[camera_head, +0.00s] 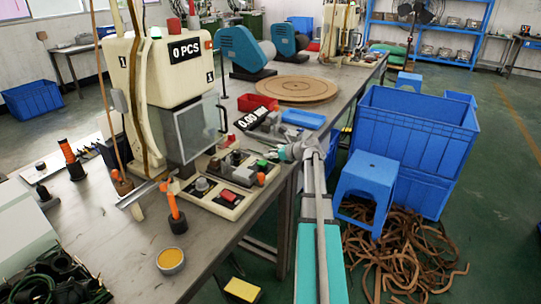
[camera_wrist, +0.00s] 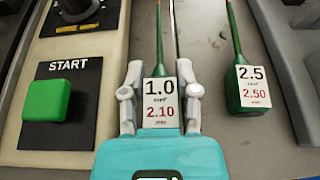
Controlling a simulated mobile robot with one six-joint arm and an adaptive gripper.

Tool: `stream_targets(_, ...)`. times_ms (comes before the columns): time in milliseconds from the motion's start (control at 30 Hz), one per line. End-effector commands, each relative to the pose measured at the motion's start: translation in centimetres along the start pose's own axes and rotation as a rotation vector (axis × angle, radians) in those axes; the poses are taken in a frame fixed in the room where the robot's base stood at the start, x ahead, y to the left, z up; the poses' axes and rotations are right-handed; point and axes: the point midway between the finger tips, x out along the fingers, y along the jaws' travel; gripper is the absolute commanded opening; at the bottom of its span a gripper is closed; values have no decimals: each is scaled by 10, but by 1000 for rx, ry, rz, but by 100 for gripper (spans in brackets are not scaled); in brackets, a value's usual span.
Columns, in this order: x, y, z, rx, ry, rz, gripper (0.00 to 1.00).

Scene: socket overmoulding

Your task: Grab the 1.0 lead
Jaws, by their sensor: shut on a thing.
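The 1.0 lead (camera_wrist: 161,103) has a white label reading 1.0 over a red 2.10, with a thin green stem running up the picture in the wrist view. My gripper (camera_wrist: 161,100) has its two grey fingers on either side of this label, shut on the lead. In the head view my gripper (camera_head: 290,152) is at the right edge of the bench, beside the machine's control panel, and the lead is too small to make out there. A similar green lead labelled 2.5 over 2.50 (camera_wrist: 252,86) lies to the right, apart from my gripper.
A green START button (camera_wrist: 47,100) and a black knob (camera_wrist: 77,8) are on the panel to the left. In the head view, the white machine (camera_head: 165,70) stands behind the panel (camera_head: 228,194). A blue stool (camera_head: 368,180) and blue crates (camera_head: 415,135) stand right of the bench.

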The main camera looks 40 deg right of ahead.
Motion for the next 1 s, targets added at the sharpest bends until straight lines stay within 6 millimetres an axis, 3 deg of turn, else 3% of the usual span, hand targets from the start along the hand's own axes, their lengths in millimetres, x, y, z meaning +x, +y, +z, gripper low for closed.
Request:
stream_targets(233,-10,0,24,0,0,0,0)
stream_targets(767,-80,18,62,0,0,-1,0)
stream_targets(1000,-130,35,61,1,0,-1,0)
